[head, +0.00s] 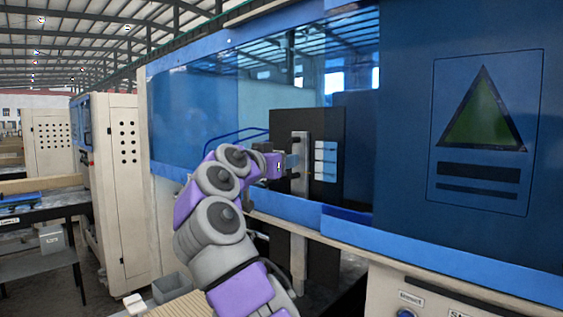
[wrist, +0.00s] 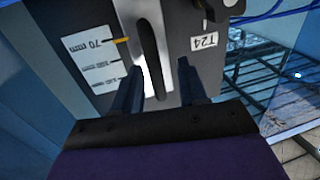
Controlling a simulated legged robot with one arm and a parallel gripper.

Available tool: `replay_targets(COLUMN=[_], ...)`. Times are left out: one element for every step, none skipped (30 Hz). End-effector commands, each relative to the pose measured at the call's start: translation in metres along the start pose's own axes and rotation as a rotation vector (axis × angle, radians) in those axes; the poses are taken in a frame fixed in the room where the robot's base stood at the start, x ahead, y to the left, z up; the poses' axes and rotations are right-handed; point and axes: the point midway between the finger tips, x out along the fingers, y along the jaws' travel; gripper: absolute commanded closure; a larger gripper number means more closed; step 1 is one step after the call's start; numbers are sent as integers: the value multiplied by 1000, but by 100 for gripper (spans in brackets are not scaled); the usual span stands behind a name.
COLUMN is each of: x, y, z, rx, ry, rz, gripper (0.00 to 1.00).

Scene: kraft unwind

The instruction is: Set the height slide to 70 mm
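The height slide's pale upright rail (head: 300,140) stands on a dark panel inside the machine opening. In the wrist view a pale plate with a long dark upright shape (wrist: 149,45) lies ahead of my gripper (wrist: 160,68). An orange pointer mark (wrist: 121,41) is level with the "70 mm" label (wrist: 90,41); two more scale labels show below it, too small to read. My gripper's fingers are apart, with nothing seen clamped between them. In the head view my gripper (head: 288,163) is at the rail's left side; whether it touches is unclear.
A "T24" label (wrist: 204,41) and a dark knob-like part (wrist: 229,4) are on the panel's right in the wrist view. A blue-framed window (head: 190,105) and lower blue rail (head: 290,205) border the opening. A grey bin (head: 171,287) stands at lower left.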

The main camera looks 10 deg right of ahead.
Motion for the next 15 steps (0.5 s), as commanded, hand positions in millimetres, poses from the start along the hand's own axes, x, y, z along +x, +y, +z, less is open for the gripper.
replay_targets(x=[0, 0, 0, 0, 0, 0, -2, -4, -7, -11, -15, -22, -28, -34, -44], y=[0, 1, 1, 1, 1, 1, 1, 1, 1, 1, 1, 1, 1, 1, 0], z=[-1, -1, -1, -1, -1, -1, -1, -1, -2, -2, -2, -2, -2, -2, -3], rx=[1, 1, 1, 1, 1, 2, 2, 2, 2, 3, 3, 4, 4, 4, 4], ry=[1, 1, 2, 2, 2, 2, 3, 3, 4, 5, 6, 7, 9, 10, 11], rz=[0, 0, 0, 0, 0, 0, 0, 0, 0, 0, 0, -1, -2, -2, -3], gripper=[58, 58, 58, 58, 58, 58, 58, 58, 58, 58, 58, 58, 58, 58, 58])
